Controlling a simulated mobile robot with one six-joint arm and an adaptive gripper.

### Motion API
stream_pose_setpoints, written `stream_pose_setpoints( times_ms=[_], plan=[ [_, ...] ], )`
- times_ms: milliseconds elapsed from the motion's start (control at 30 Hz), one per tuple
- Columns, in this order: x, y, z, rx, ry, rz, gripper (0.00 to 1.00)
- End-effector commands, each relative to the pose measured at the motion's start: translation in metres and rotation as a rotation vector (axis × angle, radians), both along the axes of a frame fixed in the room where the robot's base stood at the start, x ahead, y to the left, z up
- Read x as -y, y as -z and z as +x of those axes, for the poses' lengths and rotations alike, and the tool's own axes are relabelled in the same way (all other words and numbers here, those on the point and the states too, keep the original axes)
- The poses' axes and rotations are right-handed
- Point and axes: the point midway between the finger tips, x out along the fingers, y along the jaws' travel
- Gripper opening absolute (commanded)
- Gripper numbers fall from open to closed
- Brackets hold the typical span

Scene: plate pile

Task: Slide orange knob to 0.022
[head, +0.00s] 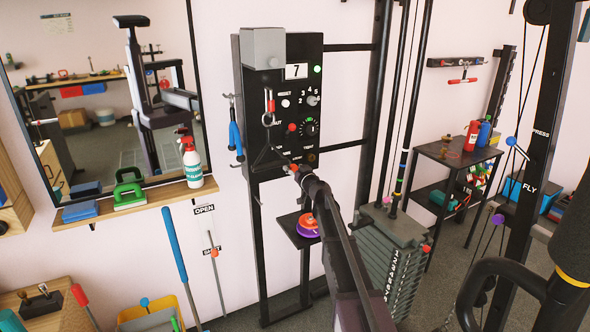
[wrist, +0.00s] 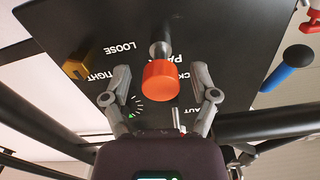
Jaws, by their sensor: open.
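The orange knob (wrist: 160,82) is a short cylinder on a grey metal stem that stands out from a black panel (wrist: 205,30). My gripper (wrist: 159,97) is open in the wrist view, one grey finger on each side of the knob, with a visible gap on both sides in the picture. Whether the fingertips reach to the knob's depth I cannot tell. In the head view, my arm's end is in front of the lower part of the tall black panel (head: 275,95). A small red-orange spot (head: 294,168) shows there; I cannot tell if it is this knob.
A yellow bracket (wrist: 78,66) is on the panel left of the knob. A blue handle (wrist: 288,68) is to the right. A grey weight stack (head: 385,265) and a small shelf with a purple-orange item (head: 308,226) stand near my arm. A spray bottle (head: 192,163) is on the wall shelf.

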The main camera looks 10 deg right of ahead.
Motion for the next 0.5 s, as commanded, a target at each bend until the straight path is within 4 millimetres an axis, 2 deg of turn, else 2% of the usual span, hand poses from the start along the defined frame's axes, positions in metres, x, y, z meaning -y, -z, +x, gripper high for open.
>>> stream_pose_setpoints(
  times_ms=[200,433,467,500],
  plan=[
    [-0.0004,0.0,-0.0002,0.0,0.0,0.0,0.77],
    [-0.0006,0.0,-0.0003,0.0,0.0,0.0,0.08],
    [-0.0006,0.0,-0.0002,0.0,0.0,0.0,0.0],
    [-0.0006,0.0,-0.0002,0.0,0.0,0.0,0.0]
  ],
)
